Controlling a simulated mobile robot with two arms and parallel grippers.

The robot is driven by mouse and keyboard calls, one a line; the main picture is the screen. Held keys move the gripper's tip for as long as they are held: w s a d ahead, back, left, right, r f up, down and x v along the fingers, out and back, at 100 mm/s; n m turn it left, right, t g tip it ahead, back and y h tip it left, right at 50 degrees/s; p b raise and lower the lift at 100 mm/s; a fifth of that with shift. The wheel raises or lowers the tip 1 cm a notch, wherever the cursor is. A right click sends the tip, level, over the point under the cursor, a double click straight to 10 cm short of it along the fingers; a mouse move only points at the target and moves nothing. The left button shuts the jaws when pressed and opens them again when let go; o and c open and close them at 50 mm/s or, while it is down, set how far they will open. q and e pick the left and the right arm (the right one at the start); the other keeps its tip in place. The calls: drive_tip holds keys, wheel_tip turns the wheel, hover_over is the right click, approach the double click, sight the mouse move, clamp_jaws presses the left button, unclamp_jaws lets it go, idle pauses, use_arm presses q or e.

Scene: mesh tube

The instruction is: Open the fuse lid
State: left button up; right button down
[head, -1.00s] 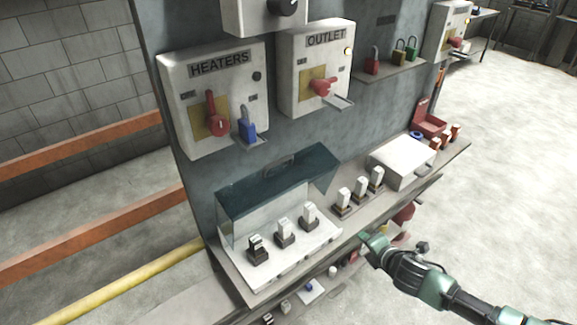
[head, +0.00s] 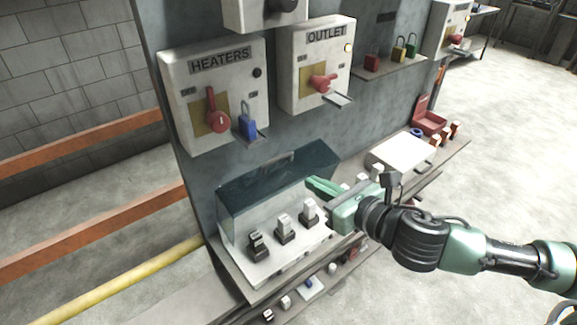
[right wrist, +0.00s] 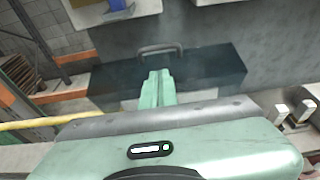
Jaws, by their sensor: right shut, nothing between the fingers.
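The fuse lid (head: 262,190) is a dark see-through cover, tilted up behind and above a white fuse base (head: 262,272). Several black-and-white fuses (head: 284,228) stand uncovered on the base. In the right wrist view the lid (right wrist: 215,68) spans the middle, with a dark handle (right wrist: 160,48) at its far edge. My right gripper (head: 312,184) is shut and empty, its green fingers near the lid's right end. In the right wrist view its fingertips (right wrist: 157,74) overlap the lid below the handle; I cannot tell if they touch. My left gripper is out of view.
Switch boxes HEATERS (head: 215,95) and OUTLET (head: 315,65) hang above on the grey panel. A blue padlock (head: 247,122) hangs by HEATERS. A white box (head: 402,152) and red bin (head: 430,115) stand right on the shelf. More fuses are partly behind my right gripper.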

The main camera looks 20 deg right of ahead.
sight(279, 157)
drive_tip(key=p+x, duration=0.1)
drive_tip(key=x, duration=0.2)
drive_tip(key=r+p+x, duration=0.1)
drive_tip(key=x, duration=0.2)
drive_tip(key=p+x, duration=0.1)
drive_tip(key=x, duration=0.2)
drive_tip(key=shift+w+a+r, duration=0.15)
drive_tip(key=shift+w+a, duration=0.1)
drive_tip(key=shift+w, duration=0.2)
drive_tip(key=shift+p, duration=0.3)
drive_tip(key=w+r+p, duration=0.2)
drive_tip(key=p, duration=0.1)
drive_tip(key=shift+w+a, duration=0.3)
drive_tip(key=shift+a, duration=0.1)
drive_tip(key=shift+w+a+p, duration=0.25)
drive_tip(key=shift+w+p, duration=0.1)
drive_tip(key=shift+w, duration=0.15)
drive_tip(key=shift+f, duration=0.15)
drive_tip(key=shift+d, duration=0.1)
